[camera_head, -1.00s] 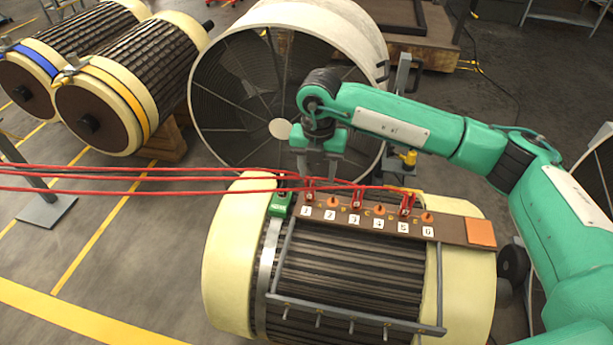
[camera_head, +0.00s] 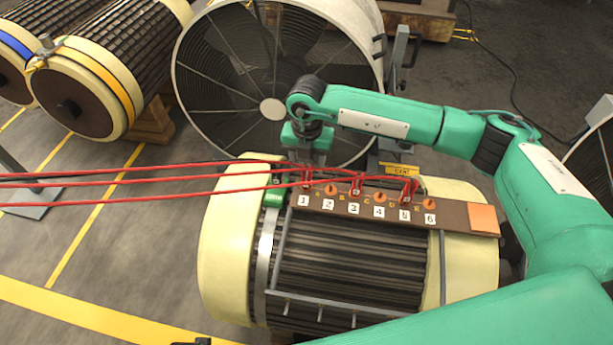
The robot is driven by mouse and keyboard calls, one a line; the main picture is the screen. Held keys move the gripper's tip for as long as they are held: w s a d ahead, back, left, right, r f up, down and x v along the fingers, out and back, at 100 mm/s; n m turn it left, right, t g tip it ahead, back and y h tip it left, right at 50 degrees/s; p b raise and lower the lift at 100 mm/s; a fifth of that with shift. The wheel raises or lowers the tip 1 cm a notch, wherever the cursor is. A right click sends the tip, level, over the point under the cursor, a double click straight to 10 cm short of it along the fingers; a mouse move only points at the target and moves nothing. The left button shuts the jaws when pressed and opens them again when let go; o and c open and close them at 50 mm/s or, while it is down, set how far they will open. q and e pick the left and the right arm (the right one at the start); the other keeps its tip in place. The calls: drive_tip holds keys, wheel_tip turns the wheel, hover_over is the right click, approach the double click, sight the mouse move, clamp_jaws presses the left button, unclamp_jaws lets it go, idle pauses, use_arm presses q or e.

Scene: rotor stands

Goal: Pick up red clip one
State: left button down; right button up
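A red clip (camera_head: 306,177) stands at label 1 on the brown strip (camera_head: 453,212) on top of the near rotor. Two similar red clips stand by label 3 (camera_head: 357,184) and label 5 (camera_head: 409,190). Red cables run from the clips to the left. My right gripper (camera_head: 312,163) points down just behind the clip at label 1, and its fingertips are partly hidden by the clip and cable. I cannot tell whether its fingers touch the clip or how far apart they are. My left gripper is not in view.
The near rotor (camera_head: 225,260) has cream ends and a metal frame on its front. Orange knobs stand between the clips. A green block (camera_head: 273,196) sits left of label 1. A large round fan (camera_head: 200,100) stands behind. Other rotors (camera_head: 75,95) lie at the upper left.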

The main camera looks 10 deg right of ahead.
sight(307, 168)
drive_tip(key=f, duration=0.5)
drive_tip(key=shift+w+f, duration=0.1)
drive_tip(key=shift+w, duration=0.2)
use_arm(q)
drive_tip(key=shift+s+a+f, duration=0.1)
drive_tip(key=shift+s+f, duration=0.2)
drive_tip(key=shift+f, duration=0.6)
use_arm(e)
drive_tip(key=shift+c, duration=0.2)
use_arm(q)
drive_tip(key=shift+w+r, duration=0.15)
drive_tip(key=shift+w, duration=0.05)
use_arm(e)
clamp_jaws()
